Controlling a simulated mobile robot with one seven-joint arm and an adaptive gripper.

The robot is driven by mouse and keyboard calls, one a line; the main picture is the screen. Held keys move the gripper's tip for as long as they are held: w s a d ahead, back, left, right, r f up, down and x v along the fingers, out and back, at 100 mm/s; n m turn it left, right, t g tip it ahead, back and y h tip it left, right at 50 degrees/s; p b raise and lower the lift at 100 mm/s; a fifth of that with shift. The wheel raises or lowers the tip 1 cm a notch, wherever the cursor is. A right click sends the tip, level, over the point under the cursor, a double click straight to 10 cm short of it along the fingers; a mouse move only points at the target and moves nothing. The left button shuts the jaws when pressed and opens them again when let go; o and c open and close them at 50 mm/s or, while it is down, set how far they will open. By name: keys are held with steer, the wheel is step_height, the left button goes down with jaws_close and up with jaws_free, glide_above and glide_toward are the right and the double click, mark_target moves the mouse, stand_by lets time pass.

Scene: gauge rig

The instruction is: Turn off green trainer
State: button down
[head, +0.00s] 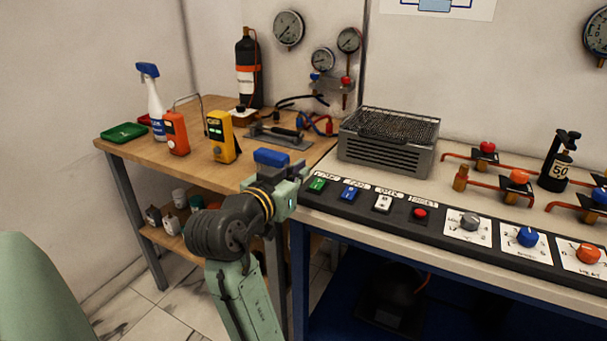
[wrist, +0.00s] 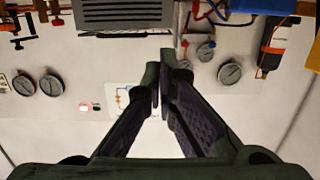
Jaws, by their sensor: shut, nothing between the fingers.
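A green rocker switch (head: 317,185) sits at the left end of the black control strip (head: 452,236) along the front of the right bench. A small label lies above it, too blurred to read surely. My gripper (wrist: 161,82) is shut and empty in the wrist view, its fingertips together. In the head view the pale green wrist end of my arm is just left of the green switch, beside the bench corner. The fingers are not clear there, and I cannot tell whether they touch anything. The green switch does not show clearly in the wrist view.
Beside the green switch are a blue switch (head: 349,193), a white switch (head: 383,203), a red button (head: 420,213) and several dials. A grey grill-topped box (head: 388,145) stands behind. The wooden bench (head: 200,175) at left holds orange and yellow meters.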

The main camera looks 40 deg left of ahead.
steer(key=p, duration=0.2)
glide_above(317, 187)
steer(key=s, duration=0.1)
steer(key=shift+d+f, duration=0.2)
steer(key=shift+f, duration=0.15)
steer(key=f, duration=0.3)
steer(key=shift+w+a+f, duration=0.15)
steer(key=shift+w, duration=0.25)
steer(key=shift+f+p, duration=0.3)
steer(key=shift+f, duration=0.2)
